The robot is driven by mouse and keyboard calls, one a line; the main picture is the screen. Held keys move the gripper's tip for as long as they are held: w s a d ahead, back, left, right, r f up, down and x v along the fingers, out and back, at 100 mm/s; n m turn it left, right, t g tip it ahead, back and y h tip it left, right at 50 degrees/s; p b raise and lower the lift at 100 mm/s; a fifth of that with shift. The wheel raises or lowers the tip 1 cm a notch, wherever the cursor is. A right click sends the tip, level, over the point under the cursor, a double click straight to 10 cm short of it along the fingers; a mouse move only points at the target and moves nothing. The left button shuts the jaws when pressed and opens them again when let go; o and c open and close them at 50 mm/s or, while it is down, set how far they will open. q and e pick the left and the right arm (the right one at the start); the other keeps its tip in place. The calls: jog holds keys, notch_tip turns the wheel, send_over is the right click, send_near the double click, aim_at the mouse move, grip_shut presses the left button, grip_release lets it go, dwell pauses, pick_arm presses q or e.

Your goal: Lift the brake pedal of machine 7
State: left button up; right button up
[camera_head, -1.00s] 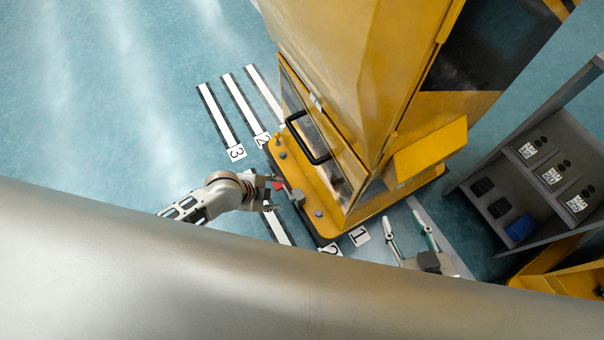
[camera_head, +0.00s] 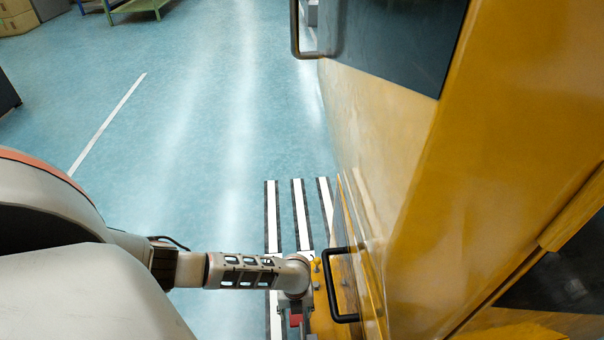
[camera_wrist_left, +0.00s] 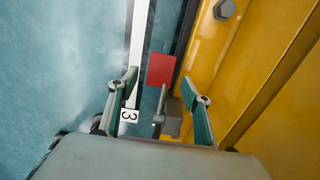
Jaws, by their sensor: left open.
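The red brake pedal (camera_wrist_left: 160,69) shows in the left wrist view, with a grey lever block (camera_wrist_left: 173,118) below it in the picture. It is beside the yellow base (camera_wrist_left: 235,80) of the machine. My left gripper (camera_wrist_left: 159,77) is open, with one finger on each side of the pedal in the picture. I cannot tell whether either finger touches it. In the head view a small red part (camera_head: 296,320) shows below the end of my left arm; the fingers there are mostly hidden. My right gripper is out of view.
The tall yellow machine (camera_head: 400,150) fills the right side of the head view, with a black handle (camera_head: 340,284) close to my left wrist. White floor strips (camera_head: 272,215) run beside it; a label 3 (camera_wrist_left: 129,116) shows in the wrist view. The floor (camera_head: 200,120) on the left is open.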

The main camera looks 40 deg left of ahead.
aim_at(297, 318)
pick_arm(q)
jog(key=f, duration=0.2)
jog(key=f+b, duration=0.1)
jog(key=shift+s, duration=0.25)
jog(key=shift+w+f, duration=0.25)
jog(key=shift+w, duration=0.1)
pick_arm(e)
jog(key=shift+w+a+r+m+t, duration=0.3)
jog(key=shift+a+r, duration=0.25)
